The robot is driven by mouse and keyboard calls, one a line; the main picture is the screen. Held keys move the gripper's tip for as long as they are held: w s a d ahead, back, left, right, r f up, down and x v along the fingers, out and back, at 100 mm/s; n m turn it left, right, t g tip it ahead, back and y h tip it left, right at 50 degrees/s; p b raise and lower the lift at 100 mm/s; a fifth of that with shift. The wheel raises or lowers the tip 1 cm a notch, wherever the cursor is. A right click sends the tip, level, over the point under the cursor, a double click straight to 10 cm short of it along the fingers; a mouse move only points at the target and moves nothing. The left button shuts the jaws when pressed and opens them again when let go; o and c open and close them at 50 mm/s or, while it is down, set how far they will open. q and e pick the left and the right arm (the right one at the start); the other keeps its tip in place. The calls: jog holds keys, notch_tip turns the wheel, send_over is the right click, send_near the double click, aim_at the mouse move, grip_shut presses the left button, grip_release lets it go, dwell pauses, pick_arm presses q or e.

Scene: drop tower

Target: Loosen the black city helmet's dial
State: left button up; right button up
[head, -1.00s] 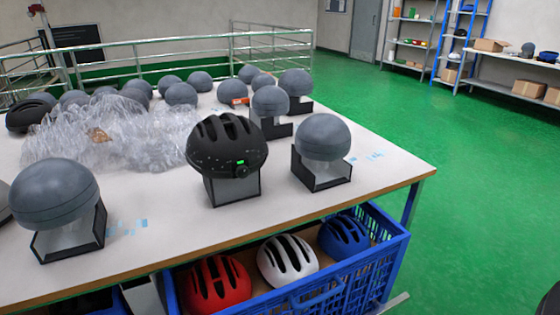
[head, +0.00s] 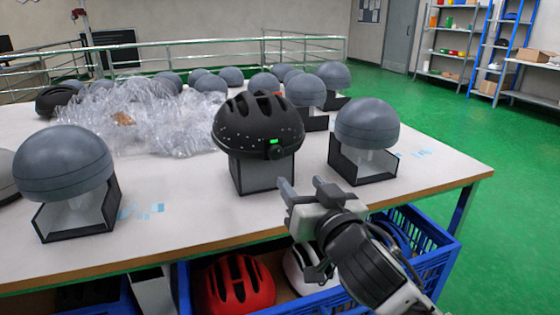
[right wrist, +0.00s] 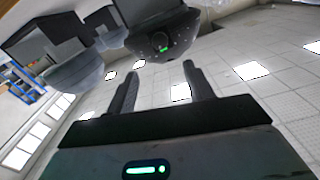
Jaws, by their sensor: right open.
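The black city helmet (head: 258,122) sits upright on a box-like stand (head: 256,174) on the table. Its dial (head: 276,152), with a small green light, is at the lower front edge facing me. In the right wrist view the helmet (right wrist: 160,32) appears upside down at the top, with its dial (right wrist: 158,42) and green light. My right gripper (head: 302,188) is open and empty, below and to the right of the dial and apart from it. In the right wrist view its two fingers (right wrist: 160,85) are spread with nothing between them. My left gripper is not in view.
Grey domes on stands flank the helmet at left (head: 62,160) and right (head: 367,122). Clear plastic wrap (head: 140,115) and several grey domes lie behind. A blue crate (head: 440,262) with a red helmet (head: 235,285) and others is below the table's front edge.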

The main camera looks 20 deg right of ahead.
aim_at(277, 154)
jog(key=w, duration=1.2)
jog(key=shift+w+a, duration=0.25)
jog(key=c, duration=1)
